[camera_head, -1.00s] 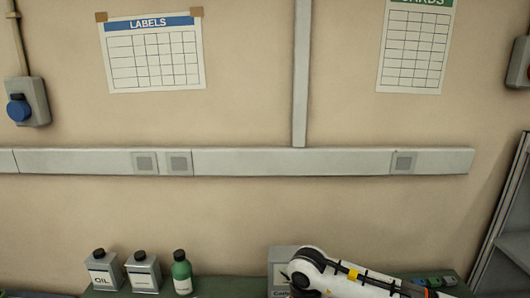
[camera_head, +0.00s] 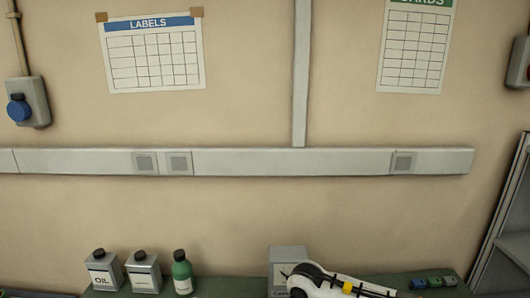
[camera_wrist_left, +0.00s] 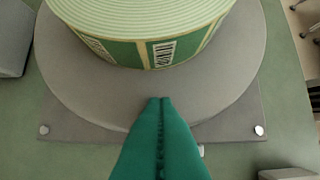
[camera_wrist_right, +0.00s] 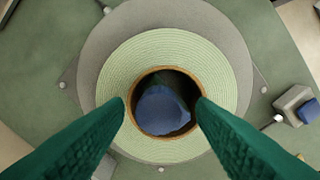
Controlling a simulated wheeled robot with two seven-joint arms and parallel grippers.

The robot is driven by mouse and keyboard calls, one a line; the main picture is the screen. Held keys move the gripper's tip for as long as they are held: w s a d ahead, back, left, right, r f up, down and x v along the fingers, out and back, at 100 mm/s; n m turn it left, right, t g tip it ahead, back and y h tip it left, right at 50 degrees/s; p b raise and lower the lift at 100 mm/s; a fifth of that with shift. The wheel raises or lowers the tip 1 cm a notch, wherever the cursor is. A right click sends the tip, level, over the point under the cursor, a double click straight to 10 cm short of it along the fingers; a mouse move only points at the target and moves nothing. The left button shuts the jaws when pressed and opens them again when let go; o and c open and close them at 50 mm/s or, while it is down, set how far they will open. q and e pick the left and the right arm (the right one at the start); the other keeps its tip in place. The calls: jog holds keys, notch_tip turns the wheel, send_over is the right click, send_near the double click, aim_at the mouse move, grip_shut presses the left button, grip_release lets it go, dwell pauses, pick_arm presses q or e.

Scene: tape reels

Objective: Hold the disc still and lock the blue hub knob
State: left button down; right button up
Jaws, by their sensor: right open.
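The grey disc (camera_wrist_left: 68,85) lies flat under a pale green tape roll (camera_wrist_left: 140,18) in the left wrist view. My left gripper (camera_wrist_left: 160,98) has its two green fingers together, with their tips over the disc's near rim; whether they touch it I cannot tell. In the right wrist view the disc (camera_wrist_right: 100,35) and roll (camera_wrist_right: 115,70) are seen from above. The blue hub knob (camera_wrist_right: 162,108) sits inside the roll's brown-rimmed central hole. My right gripper (camera_wrist_right: 161,100) is open above it, fingers apart on either side of the hole, with nothing between them.
A grey box with a blue part (camera_wrist_right: 298,105) stands right of the disc in the right wrist view. In the head view, an oil can (camera_head: 103,272), another can (camera_head: 143,272) and a green bottle (camera_head: 182,273) stand at the back. A grey box (camera_head: 287,258) is beyond my right arm.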

jog(key=n, duration=0.4)
jog(key=shift+n, duration=0.4)
jog(key=n, duration=0.5)
jog(key=shift+n, duration=0.3)
jog(key=n, duration=0.5)
jog(key=shift+n, duration=0.4)
jog(key=n, duration=0.4)
jog(key=shift+n, duration=0.4)
jog(key=shift+f, duration=0.45)
jog(key=shift+r, duration=0.1)
jog(key=c, duration=0.9)
